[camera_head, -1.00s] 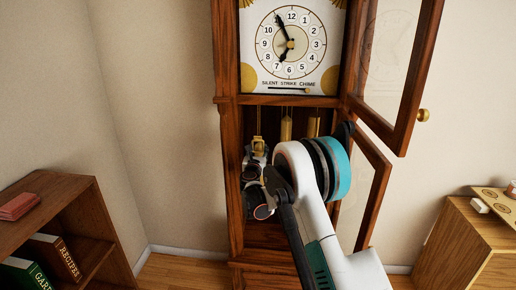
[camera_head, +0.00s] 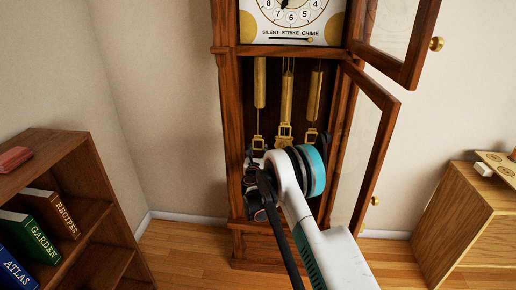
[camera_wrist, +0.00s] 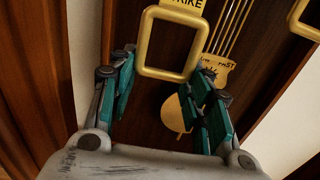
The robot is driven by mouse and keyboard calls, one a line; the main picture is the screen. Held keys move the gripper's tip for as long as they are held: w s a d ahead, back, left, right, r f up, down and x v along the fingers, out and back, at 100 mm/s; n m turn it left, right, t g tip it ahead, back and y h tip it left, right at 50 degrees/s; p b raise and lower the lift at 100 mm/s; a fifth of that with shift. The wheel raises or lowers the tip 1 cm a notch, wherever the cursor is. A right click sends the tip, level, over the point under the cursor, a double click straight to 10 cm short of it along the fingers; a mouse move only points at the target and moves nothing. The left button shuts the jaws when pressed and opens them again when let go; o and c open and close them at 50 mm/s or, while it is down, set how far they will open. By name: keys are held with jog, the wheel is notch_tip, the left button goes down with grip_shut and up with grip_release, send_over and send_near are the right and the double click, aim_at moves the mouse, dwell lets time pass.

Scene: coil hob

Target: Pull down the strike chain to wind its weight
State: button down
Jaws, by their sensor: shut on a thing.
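The clock's strike pull is a square brass ring (camera_wrist: 145,40) below a yellow STRIKE tag (camera_wrist: 183,5) in the wrist view. My gripper (camera_wrist: 166,78) is shut on this ring, with a teal-padded finger on each side. In the head view my gripper (camera_head: 257,170) is low in the left part of the open case, and the strike pull (camera_head: 258,143) shows just above it. The strike chain (camera_head: 258,122) runs up from there. The left brass weight (camera_head: 260,82) hangs high, near the middle weight (camera_head: 286,98) and right weight (camera_head: 314,95). My wrist hides part of the case floor.
The glazed lower door (camera_head: 365,150) and upper door (camera_head: 400,40) stand open on the right. A bookcase (camera_head: 75,165) is at left and a wooden cabinet (camera_head: 455,215) at right. In the wrist view the pendulum bob (camera_wrist: 172,115) hangs behind the ring.

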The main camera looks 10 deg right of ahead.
jog(key=shift+f, duration=0.35)
jog(key=c, duration=1.3)
grip_release()
jog(key=o, duration=0.5)
jog(key=shift+w+f, duration=0.15)
jog(key=shift+f, duration=0.05)
jog(key=shift+c, duration=0.2)
jog(key=v, duration=1.2)
jog(key=shift+r, duration=0.2)
